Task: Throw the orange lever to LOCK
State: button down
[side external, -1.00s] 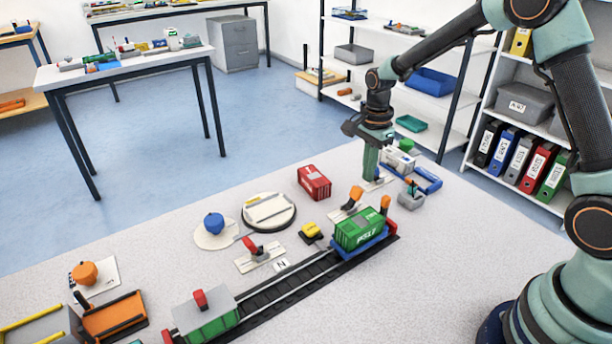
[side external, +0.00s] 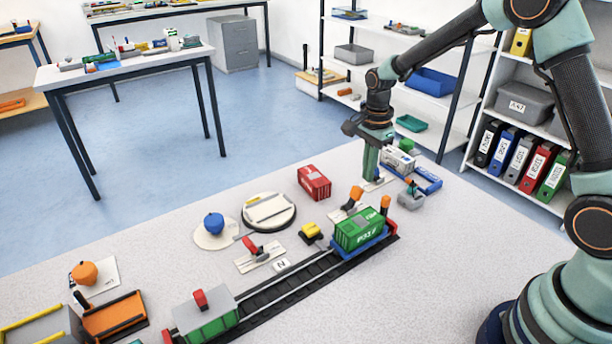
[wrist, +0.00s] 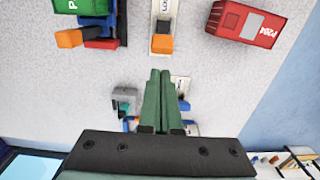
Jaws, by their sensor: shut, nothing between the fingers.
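The orange lever (side external: 354,197) stands tilted on a pale base plate beside the green container's wagon. In the wrist view the orange lever (wrist: 162,43) shows end-on over its white plate (wrist: 164,18), which carries partly readable lettering. My gripper (side external: 370,178) points down just behind the lever, over another small plate with a blue part, in the side view. In the wrist view my gripper's green fingers (wrist: 160,74) are together with nothing between them, and a gap shows between their tips and the orange lever.
The green container (side external: 360,229) sits on a blue wagon on the track, with an orange-topped post (side external: 385,203) close by. A red container (side external: 314,182) stands to the left. A grey piece (side external: 411,200) and a blue frame (side external: 428,181) lie to the right.

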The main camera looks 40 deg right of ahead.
aim_at(357, 188)
jog(key=shift+f, duration=0.1)
dwell(0.5)
jog(key=shift+f, duration=1.4)
jog(key=shift+a, duration=0.1)
jog(key=shift+a, duration=2)
jog(key=shift+d, duration=0.6)
jog(key=shift+r, duration=3.5)
jog(key=shift+r, duration=0.1)
